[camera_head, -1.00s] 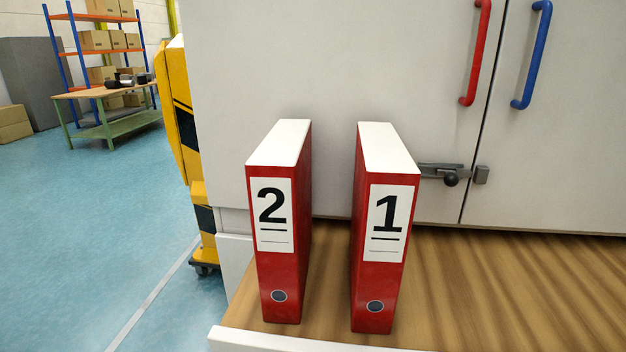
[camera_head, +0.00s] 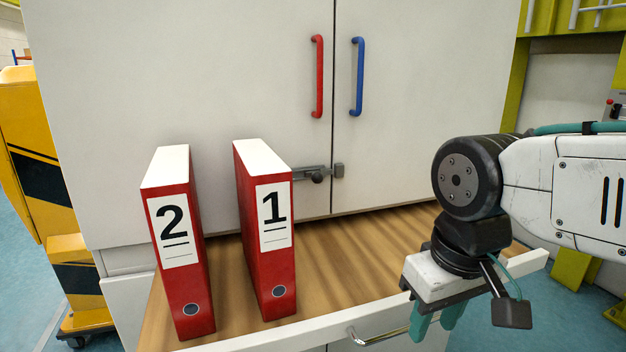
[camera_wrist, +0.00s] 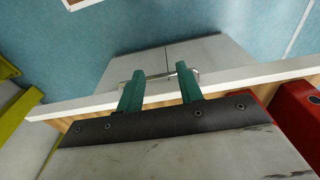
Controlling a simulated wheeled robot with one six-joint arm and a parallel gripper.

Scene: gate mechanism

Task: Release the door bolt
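The door bolt (camera_head: 317,178) is a grey metal slide with a dark round knob, low on the left cabinet door (camera_head: 220,90). My gripper (camera_head: 434,322) points down at the drawer's front edge, to the right of and nearer than the bolt. In the wrist view its two green fingers (camera_wrist: 157,92) are apart with nothing held between them.
Red binder 2 (camera_head: 180,250) stands left of binder 1 on the pulled-out wooden drawer (camera_head: 375,240). A red handle (camera_head: 318,76) and a blue handle (camera_head: 357,76) are on the doors above. The drawer surface right of binder 1 is clear. A metal drawer handle (camera_head: 385,335) is below the front edge.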

